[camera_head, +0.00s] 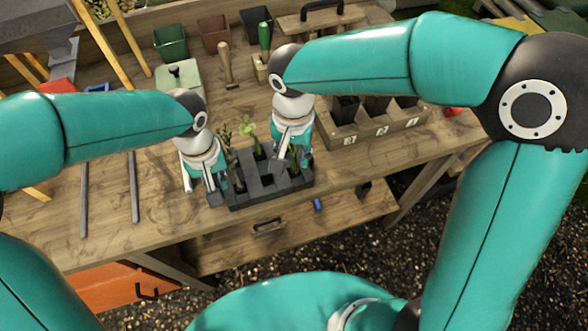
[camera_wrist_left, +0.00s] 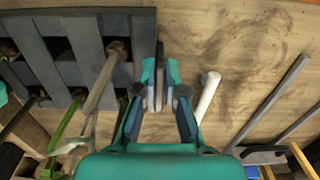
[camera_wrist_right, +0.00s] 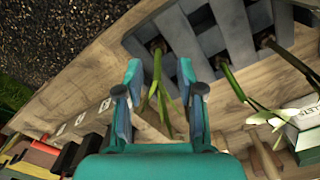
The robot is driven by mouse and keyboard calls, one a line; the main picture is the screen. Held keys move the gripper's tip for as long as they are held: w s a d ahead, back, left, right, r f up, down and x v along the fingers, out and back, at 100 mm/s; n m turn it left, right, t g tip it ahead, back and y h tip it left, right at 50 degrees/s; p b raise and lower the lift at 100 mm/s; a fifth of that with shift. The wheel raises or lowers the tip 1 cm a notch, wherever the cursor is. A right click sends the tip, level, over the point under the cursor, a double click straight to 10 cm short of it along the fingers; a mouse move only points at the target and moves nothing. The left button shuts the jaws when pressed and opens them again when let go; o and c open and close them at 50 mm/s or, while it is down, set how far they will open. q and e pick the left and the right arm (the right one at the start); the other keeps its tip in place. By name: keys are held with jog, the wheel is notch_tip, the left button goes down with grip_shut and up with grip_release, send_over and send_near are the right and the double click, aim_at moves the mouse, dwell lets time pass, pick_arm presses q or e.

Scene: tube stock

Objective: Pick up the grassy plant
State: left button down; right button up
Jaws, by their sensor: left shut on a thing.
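The dark slotted tray (camera_head: 272,192) sits near the table's front edge with several plants in it. The grassy plant (camera_wrist_right: 157,88), with narrow green leaves, stands in the tray's right-hand part. In the right wrist view my right gripper (camera_wrist_right: 161,92) is open, with a finger on either side of the leaves, apart from them. In the head view this gripper (camera_head: 292,152) partly hides the plant. My left gripper (camera_head: 213,194) is at the tray's left end. In the left wrist view it (camera_wrist_left: 159,88) is shut on the tray's end wall.
A leafy plant (camera_head: 250,130) stands mid-tray. A white stick (camera_wrist_left: 208,93) lies beside my left gripper. A wooden box with numbered compartments (camera_head: 372,133) stands to the right. Pots (camera_head: 170,43) and hand tools stand behind. Dark bars (camera_head: 133,187) lie on the left.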

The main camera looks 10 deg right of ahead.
aim_at(294, 169)
jog(key=shift+f, duration=1.5)
grip_shut()
jog(key=shift+r, duration=0.1)
notch_tip(294, 169, up, 10)
jog(key=shift+f, duration=0.1)
pick_arm(q)
jog(key=c, duration=1.2)
grip_release()
